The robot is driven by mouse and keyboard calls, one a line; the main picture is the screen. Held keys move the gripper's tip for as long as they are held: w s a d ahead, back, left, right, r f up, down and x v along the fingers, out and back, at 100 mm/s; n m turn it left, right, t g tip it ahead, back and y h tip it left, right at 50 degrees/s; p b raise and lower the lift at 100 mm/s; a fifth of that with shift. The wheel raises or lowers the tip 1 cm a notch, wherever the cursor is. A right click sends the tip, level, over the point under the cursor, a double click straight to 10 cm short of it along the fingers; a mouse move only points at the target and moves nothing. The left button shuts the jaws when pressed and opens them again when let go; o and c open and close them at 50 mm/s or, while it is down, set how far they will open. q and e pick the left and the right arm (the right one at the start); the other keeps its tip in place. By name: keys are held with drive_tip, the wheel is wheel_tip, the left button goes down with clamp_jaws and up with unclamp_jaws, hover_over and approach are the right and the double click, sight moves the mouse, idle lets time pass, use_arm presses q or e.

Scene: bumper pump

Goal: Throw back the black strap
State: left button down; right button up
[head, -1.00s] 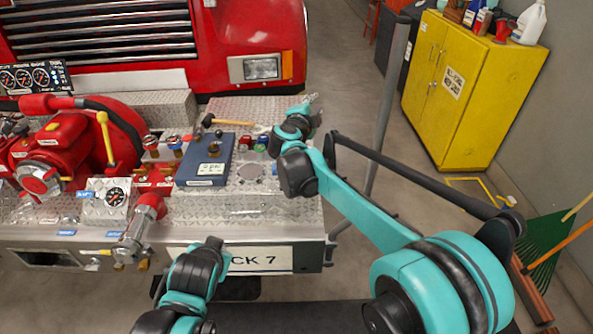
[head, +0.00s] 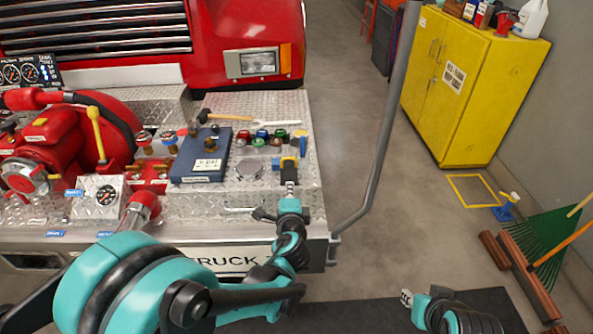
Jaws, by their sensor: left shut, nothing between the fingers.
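My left gripper (head: 289,176) is over the right part of the diamond-plate bumper deck (head: 262,205). It is shut and empty. No black strap stands out clearly elsewhere. My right gripper (head: 405,298) is low at the right, away from the bumper, and its fingers are too small to read.
A blue case (head: 201,156), a hammer (head: 230,119) and several coloured caps (head: 262,137) are on the deck. The red pump (head: 50,145) is at the left. A grey pole (head: 386,130) rises at the bumper's right corner. The floor beyond is clear up to the yellow cabinet (head: 460,90).

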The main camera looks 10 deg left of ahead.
use_arm(q)
drive_tip(key=b, duration=0.3)
hover_over(289, 173)
drive_tip(key=s, duration=0.3)
drive_tip(key=shift+w+d+f, duration=0.1)
drive_tip(key=shift+d+f, duration=0.15)
drive_tip(key=shift+f, duration=0.35)
drive_tip(key=shift+w+d+f, duration=0.1)
drive_tip(key=shift+d+f, duration=0.1)
drive_tip(key=shift+f, duration=0.4)
drive_tip(key=shift+w+a+r, duration=0.1)
drive_tip(key=shift+w+a, duration=0.05)
drive_tip(key=shift+w, duration=0.3)
drive_tip(key=shift+w+a+r, duration=0.15)
drive_tip(key=shift+w+r, duration=0.15)
drive_tip(key=shift+w, duration=0.3)
drive_tip(key=shift+w+a, duration=0.1)
drive_tip(key=shift+w, duration=0.15)
drive_tip(key=shift+s, duration=0.1)
